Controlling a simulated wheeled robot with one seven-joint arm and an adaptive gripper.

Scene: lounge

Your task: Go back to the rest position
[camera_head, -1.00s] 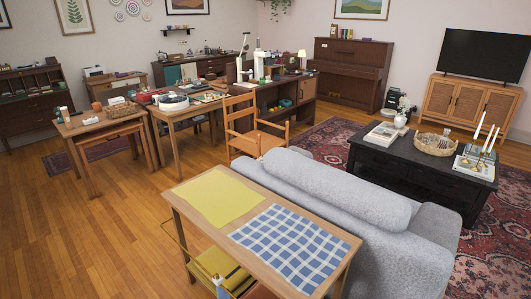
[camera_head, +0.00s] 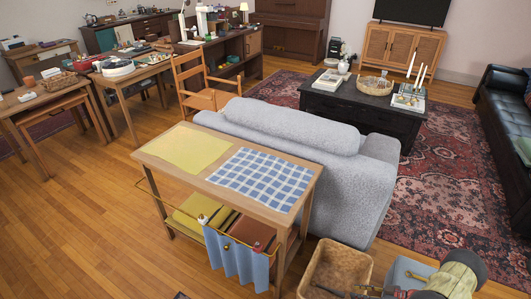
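The task names no object. I cannot make out my gripper in the head camera view, so its state does not show. A side table (camera_head: 223,189) stands nearest, behind the grey sofa (camera_head: 365,190). A yellow cloth (camera_head: 190,149) and a blue checked cloth (camera_head: 262,178) lie flat on its top. A blue cloth (camera_head: 238,258) hangs from its lower rail. At the bottom right edge are a dark, olive-ended rounded shape (camera_head: 458,274) and a dark bar with red on it; both are cut off and I cannot tell what they are.
A woven basket (camera_head: 337,263) stands on the floor right of the side table. A wooden chair (camera_head: 203,98) and cluttered desks stand behind. A black coffee table (camera_head: 361,107) stands on the red rug (camera_head: 440,195). A black sofa (camera_head: 500,105) is at right. Wood floor (camera_head: 75,235) is clear at left.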

